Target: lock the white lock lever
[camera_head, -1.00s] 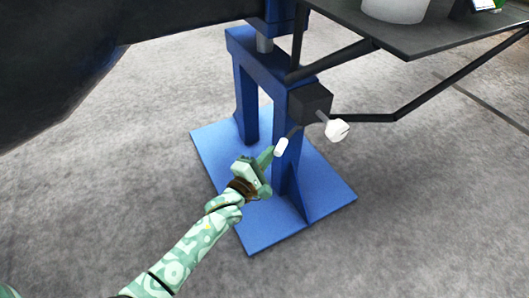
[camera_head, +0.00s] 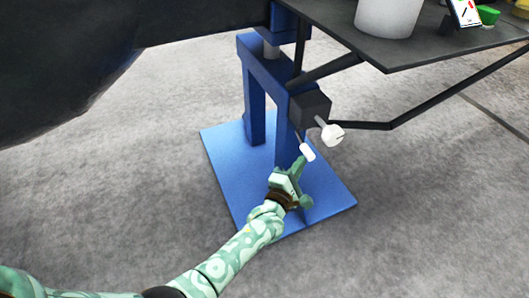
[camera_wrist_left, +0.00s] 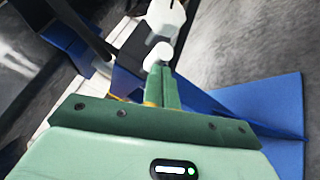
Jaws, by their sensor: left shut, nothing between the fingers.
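The white lock lever (camera_head: 307,152) is a thin dark rod with a white grip, hanging down from the black block (camera_head: 311,107) on the blue stand. My left gripper (camera_head: 300,162) is shut and empty, its fingertips right at the lower left side of the white grip. In the left wrist view the shut fingers (camera_wrist_left: 160,72) point at the white grip (camera_wrist_left: 159,54), which appears just past their tips. Whether they touch cannot be told for sure. My right gripper is not in view.
A white knob (camera_head: 332,135) sticks out of the block just right of the lever. The blue stand (camera_head: 222,150) rests on grey floor. A dark tabletop (camera_head: 420,52) with a white container (camera_head: 388,16) hangs above right. Open floor lies in front.

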